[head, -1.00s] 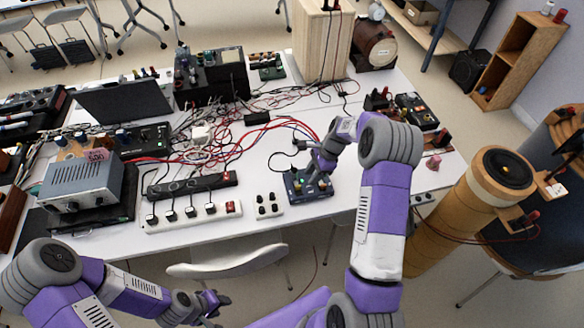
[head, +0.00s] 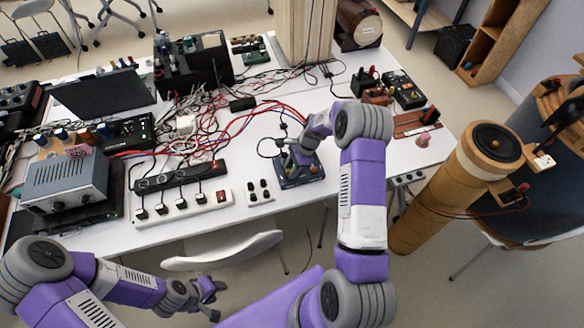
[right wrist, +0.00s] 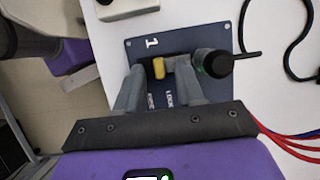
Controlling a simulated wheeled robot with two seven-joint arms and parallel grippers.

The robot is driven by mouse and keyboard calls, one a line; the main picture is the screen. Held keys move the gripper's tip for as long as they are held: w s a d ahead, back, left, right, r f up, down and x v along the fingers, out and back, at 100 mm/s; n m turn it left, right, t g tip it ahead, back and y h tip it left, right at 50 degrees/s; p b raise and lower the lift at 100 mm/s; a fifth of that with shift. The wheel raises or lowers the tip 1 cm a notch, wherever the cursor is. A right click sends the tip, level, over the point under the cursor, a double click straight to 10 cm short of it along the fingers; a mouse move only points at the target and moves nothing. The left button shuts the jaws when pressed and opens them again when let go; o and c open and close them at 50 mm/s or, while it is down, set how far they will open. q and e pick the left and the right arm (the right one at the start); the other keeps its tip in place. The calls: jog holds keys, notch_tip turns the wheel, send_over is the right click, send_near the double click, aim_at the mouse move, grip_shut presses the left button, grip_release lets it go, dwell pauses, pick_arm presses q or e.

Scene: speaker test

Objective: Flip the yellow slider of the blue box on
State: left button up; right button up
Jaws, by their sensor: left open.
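The blue box (head: 313,172) lies flat near the front edge of the white table, partly hidden by my right gripper. In the right wrist view, the blue box (right wrist: 205,42) fills the middle, with a white "1" and a yellow slider (right wrist: 158,68) on its face. My right gripper (right wrist: 160,72) is over the box with its fingertips on either side of the slider. A gap seems to show between slider and fingers; contact is unclear. My left gripper (head: 208,288) is open and empty, low in front of the table.
A black knob (right wrist: 212,63) with a lead stands right of the slider, close to my right finger. A white power strip (head: 180,208) and a small white switch box (head: 260,192) lie left of the blue box. Loose cables (head: 225,135) cover the table behind.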

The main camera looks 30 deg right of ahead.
grip_shut()
dwell(1.3)
